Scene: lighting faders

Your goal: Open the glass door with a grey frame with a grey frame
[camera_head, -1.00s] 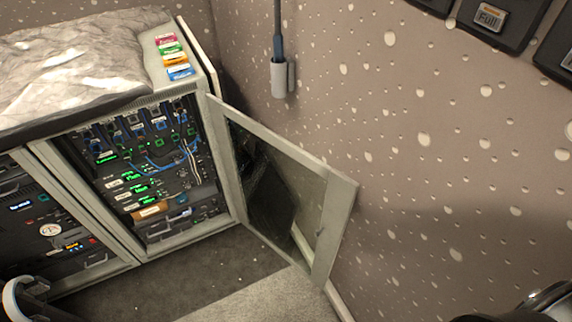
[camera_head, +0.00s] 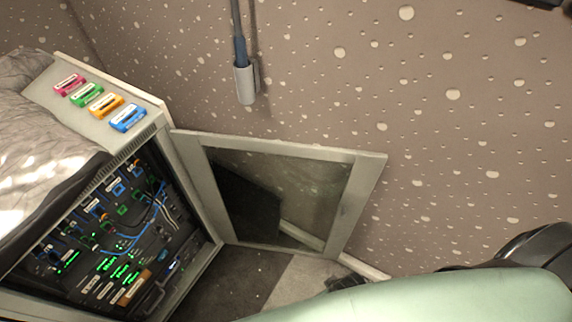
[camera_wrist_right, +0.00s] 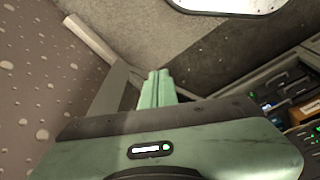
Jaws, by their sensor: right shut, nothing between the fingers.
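The glass door (camera_head: 300,190) with a grey frame stands swung wide open in the head view, hinged at the right side of the rack cabinet (camera_head: 186,175). Its free edge points right, toward the wall. My green right arm comes in from the lower right, below the door. In the right wrist view my right gripper (camera_wrist_right: 157,88) has its green fingers together with nothing between them. A grey strip just left of the fingers may be the door frame; I cannot tell whether they touch. My left gripper is out of view.
Lit equipment with blue cables (camera_head: 125,235) fills the open cabinet. Coloured labelled cassettes (camera_head: 100,100) lie on its top, beside a crumpled grey cover (camera_head: 40,160). The speckled wall (camera_head: 450,150) is close behind the door and carries a grey holder (camera_head: 246,82).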

